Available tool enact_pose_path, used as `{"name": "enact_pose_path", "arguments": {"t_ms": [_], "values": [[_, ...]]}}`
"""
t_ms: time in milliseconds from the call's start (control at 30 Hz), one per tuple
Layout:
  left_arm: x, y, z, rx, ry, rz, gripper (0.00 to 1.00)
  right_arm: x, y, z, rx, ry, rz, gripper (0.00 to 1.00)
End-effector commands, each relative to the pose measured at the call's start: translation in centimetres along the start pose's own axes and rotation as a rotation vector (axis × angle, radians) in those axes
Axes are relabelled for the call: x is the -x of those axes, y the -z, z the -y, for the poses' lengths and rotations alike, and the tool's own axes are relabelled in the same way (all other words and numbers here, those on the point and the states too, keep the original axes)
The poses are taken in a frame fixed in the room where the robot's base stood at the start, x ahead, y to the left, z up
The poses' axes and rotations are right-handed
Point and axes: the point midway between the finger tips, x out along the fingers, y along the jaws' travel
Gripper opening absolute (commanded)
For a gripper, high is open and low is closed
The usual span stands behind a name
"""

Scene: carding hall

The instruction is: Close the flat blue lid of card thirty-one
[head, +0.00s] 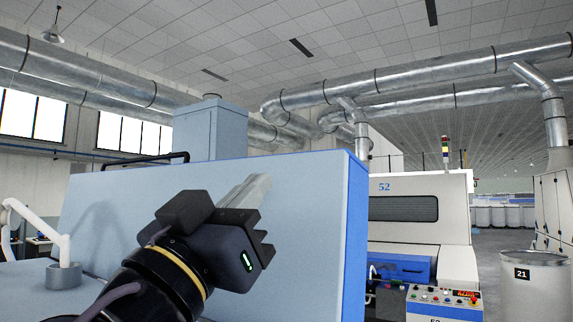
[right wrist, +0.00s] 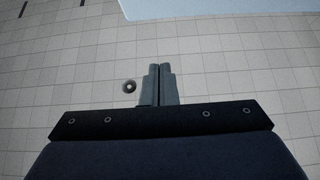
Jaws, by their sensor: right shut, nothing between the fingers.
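The flat blue lid (head: 310,220) fills the middle of the head view as a large pale blue panel, standing raised, with a brighter blue right edge. A black bar handle (head: 145,158) sits at its top left. My right gripper (head: 262,182) is in front of the panel, its fingers pointing up and to the right. The fingers are shut and empty; whether they touch the panel I cannot tell. In the right wrist view the closed fingers (right wrist: 160,70) point toward the ceiling, and a pale blue edge (right wrist: 210,8) shows beyond them. My left gripper is not in view.
A pale blue box column (head: 210,130) rises behind the panel. Machine 52 (head: 415,205), with a button panel (head: 440,300), stands to the right. A can marked 21 (head: 535,285) is at far right. A white bent pipe (head: 60,243) is at the left. Ducts run overhead.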

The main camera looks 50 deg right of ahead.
Motion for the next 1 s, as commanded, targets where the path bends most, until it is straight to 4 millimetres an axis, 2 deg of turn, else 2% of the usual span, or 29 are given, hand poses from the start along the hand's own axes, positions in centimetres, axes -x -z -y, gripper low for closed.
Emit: {"name": "enact_pose_path", "arguments": {"t_ms": [433, 500, 600, 800, 1000], "values": [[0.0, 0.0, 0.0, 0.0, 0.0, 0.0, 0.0, -9.1, 0.0, -0.1, 0.0, -0.004, 0.002, 0.0], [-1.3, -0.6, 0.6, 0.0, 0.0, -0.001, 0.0, -9.5, -1.5, -0.1, 0.001, -0.003, 0.002, 0.0], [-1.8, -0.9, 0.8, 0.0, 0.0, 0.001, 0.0, -10.6, -2.3, -0.1, 0.0, -0.002, 0.003, 0.0], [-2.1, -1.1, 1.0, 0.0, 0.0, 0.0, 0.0, -11.6, -2.9, 0.0, 0.0, 0.0, 0.001, 0.0], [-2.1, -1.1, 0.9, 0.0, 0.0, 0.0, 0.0, -11.8, -2.9, 0.0, 0.0, 0.001, 0.001, 0.0]]}}
